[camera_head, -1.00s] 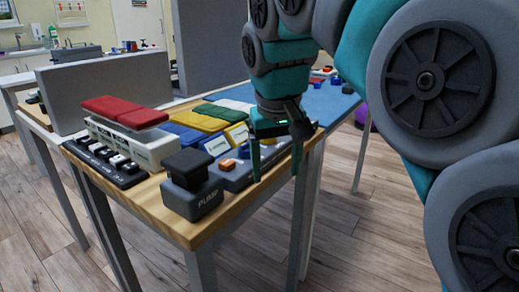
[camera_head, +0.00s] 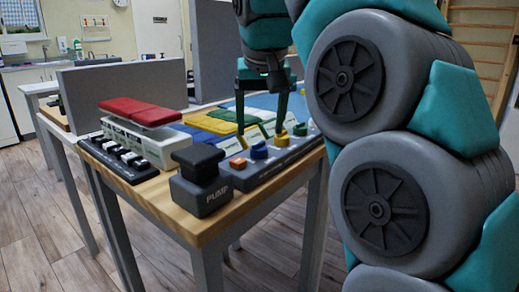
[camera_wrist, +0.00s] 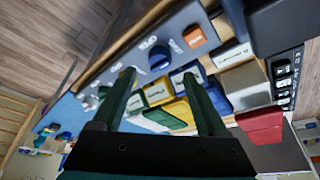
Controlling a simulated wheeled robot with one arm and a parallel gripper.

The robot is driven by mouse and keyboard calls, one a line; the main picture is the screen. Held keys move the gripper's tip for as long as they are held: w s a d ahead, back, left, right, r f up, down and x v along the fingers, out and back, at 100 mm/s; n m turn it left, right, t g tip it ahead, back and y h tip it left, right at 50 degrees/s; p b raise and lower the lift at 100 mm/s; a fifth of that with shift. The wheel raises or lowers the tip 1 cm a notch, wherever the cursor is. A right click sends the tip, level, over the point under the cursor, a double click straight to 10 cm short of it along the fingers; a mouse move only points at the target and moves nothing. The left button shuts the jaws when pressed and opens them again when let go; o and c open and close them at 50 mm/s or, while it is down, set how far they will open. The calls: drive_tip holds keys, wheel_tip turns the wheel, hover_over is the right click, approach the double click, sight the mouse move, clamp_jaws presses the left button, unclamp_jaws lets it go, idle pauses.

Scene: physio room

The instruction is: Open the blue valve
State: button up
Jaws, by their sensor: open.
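The blue valve appears to be the round blue knob (camera_head: 259,151) on a grey panel (camera_head: 270,168) along the table's front edge. In the wrist view the blue knob (camera_wrist: 158,58) lies just beyond and between my fingertips. My gripper (camera_head: 261,128) is open and empty, its fingers pointing down at the panel. In the wrist view my gripper (camera_wrist: 161,72) has its fingers spread on either side of the line to the knob. I cannot tell the exact gap between fingertips and knob. An orange button (camera_head: 238,163) sits beside the knob on the left.
A black pump block (camera_head: 205,195) stands at the near table corner. Behind lie red pads (camera_head: 140,111) on a white box and coloured pads. A grey partition (camera_head: 120,90) rises behind. Floor in front is clear.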

sight(259, 144)
drive_tip(key=shift+w+f+p, duration=0.15)
drive_tip(key=shift+f+p, duration=0.15)
drive_tip(key=shift+f, duration=0.25)
drive_tip(key=shift+x, duration=2.15)
drive_tip(key=shift+r, duration=0.1)
clamp_jaws()
